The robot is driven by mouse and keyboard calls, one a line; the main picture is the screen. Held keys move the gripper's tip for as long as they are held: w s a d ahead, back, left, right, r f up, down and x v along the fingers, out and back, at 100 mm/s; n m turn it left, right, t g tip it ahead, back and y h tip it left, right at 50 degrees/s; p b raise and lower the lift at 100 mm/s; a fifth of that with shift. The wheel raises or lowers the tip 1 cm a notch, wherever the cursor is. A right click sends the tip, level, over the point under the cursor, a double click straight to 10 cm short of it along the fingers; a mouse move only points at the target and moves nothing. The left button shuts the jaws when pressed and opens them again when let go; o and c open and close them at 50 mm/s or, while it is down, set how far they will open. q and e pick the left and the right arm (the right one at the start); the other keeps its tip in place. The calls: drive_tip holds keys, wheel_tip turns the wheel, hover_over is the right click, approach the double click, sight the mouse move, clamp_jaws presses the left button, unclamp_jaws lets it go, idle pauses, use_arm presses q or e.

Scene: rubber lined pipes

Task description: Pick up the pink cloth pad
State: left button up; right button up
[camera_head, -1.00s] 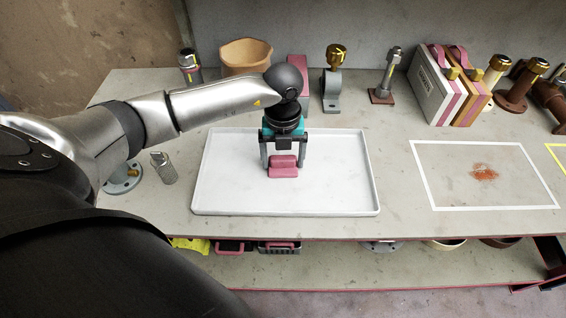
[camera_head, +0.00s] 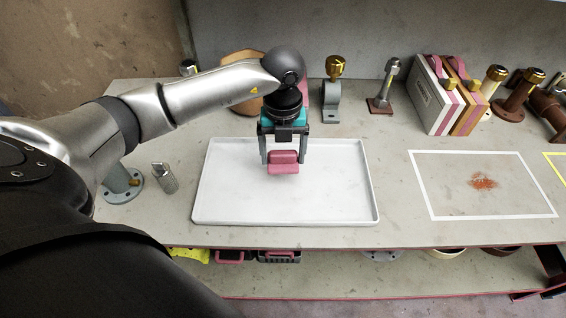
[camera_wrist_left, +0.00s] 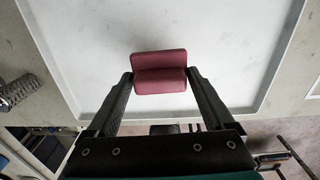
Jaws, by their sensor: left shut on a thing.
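The pink cloth pad (camera_head: 283,168) is between the two fingertips of my left gripper (camera_head: 284,158), over the white tray (camera_head: 225,208). The wrist view shows the same dark pink pad (camera_wrist_left: 159,66), with a fold or step across it and a black finger touching each side. My left gripper is shut on the pad and points down. The pad appears to be held a little above the tray floor. My right gripper is not in view.
A small metal cylinder (camera_head: 165,178) and a grey flange (camera_head: 122,184) stand left of the tray. A tan pot, a pipe clamp (camera_head: 332,100), and upright boards (camera_head: 432,98) stand behind. A white-outlined area with a rusty stain (camera_head: 483,181) lies to the right.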

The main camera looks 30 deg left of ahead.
sight(283, 153)
use_arm(q)
wheel_tip(283, 153, up, 15)
drive_tip(key=p, duration=0.1)
drive_tip(key=shift+f, duration=0.15)
